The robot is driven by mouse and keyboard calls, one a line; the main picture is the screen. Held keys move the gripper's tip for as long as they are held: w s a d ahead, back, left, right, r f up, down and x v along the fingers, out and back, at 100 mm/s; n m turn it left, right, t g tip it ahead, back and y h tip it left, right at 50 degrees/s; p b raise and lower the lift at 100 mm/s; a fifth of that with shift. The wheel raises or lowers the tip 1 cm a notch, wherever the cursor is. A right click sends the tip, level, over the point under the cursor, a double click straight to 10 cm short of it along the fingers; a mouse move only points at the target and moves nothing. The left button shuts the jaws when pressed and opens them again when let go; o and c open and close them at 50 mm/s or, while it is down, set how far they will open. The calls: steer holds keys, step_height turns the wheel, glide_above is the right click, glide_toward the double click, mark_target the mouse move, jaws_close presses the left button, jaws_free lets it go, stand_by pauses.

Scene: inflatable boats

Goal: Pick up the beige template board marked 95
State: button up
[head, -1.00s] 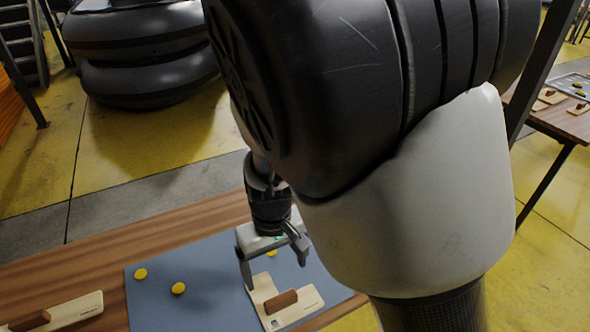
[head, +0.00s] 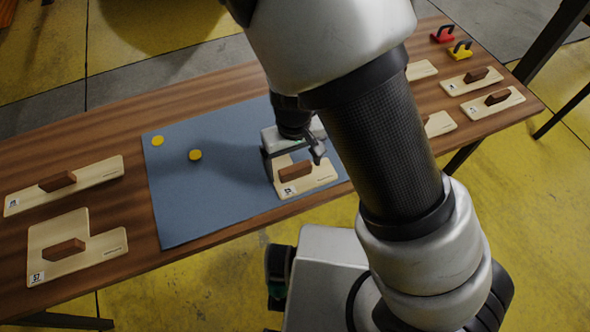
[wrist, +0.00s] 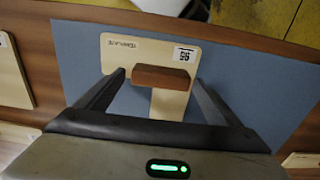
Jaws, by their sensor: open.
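The beige template board (head: 318,181) lies on the blue mat (head: 215,212), with a brown block handle (head: 295,171) standing on it. In the wrist view the board (wrist: 130,50) shows a small label that appears upside down and seems to read 95, and the handle (wrist: 161,77) lies across the picture's middle. My gripper (head: 295,165) is over this board, open and empty. In the wrist view my gripper's fingers (wrist: 158,82) are spread, one beyond each end of the handle, with gaps visible. Their exact height above the board is hard to tell.
Two other beige boards with handles lie on the wooden table (head: 135,122) at left, one marked 57 (head: 100,252). Yellow discs (head: 195,155) lie on the mat. More boards (head: 470,82) and red and yellow handled pieces (head: 460,50) are at right.

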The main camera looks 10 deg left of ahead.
steer(key=shift+c, duration=0.3)
steer(key=c, duration=1.2)
steer(key=shift+o, duration=0.2)
steer(key=shift+r, duration=0.1)
